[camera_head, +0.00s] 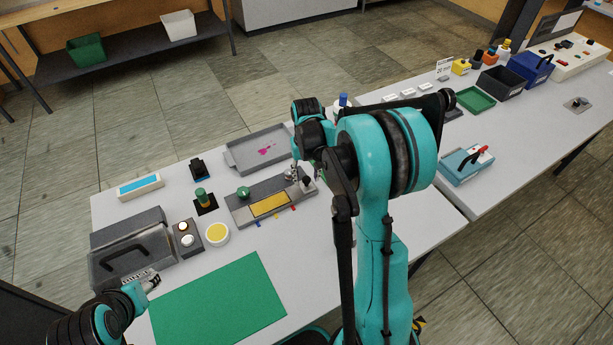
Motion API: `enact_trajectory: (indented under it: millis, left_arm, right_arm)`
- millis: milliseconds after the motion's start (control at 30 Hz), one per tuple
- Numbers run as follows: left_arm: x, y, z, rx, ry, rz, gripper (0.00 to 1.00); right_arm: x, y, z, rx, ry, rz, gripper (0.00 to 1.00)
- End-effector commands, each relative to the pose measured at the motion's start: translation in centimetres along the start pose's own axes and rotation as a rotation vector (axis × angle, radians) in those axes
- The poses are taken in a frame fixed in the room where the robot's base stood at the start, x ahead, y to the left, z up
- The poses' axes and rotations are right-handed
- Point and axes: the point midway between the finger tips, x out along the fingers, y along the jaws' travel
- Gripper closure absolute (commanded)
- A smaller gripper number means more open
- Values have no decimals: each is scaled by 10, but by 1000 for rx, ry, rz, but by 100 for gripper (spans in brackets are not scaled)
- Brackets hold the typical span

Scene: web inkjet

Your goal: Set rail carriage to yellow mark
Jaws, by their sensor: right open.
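A grey rail unit (236,208) lies on the white table, with a yellow panel (270,204) in its middle and a green knob (243,192) at its left. Small coloured marks, including blue (258,224) and red (293,209), sit along its front edge. A small block with a dark knob (307,182) is at its right end; I cannot tell for sure that this is the carriage. My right gripper (291,174) is open beside that block, partly hidden by my arm. My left gripper (153,282) is at the lower left, apart from the unit; its jaws are unclear.
A grey tray (236,157) lies behind the unit. A yellow round container (217,233), a button box (185,239) and a grey case (104,264) stand to the left. A green mat (222,300) covers clear room in front. A second table (530,135) adjoins on the right.

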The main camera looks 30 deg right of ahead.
Motion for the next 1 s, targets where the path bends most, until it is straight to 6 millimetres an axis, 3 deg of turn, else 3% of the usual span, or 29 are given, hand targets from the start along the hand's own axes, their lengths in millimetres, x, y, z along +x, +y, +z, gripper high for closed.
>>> enact_trajectory:
  millis: [200,367,600,733,1000]
  left_arm:
    - [0,0,0,0,0,0,54]
    - [0,0,0,0,0,0,54]
    - [0,0,0,0,0,0,54]
    - [0,0,0,0,0,0,54]
    - [0,0,0,0,0,0,54]
  right_arm:
    - [0,0,0,0,0,0,56]
    - [0,0,0,0,0,0,98]
    - [0,-5,1,-2,0,0,100]
    - [0,-30,7,-7,0,-1,100]
    - [0,-101,27,-6,0,-1,100]
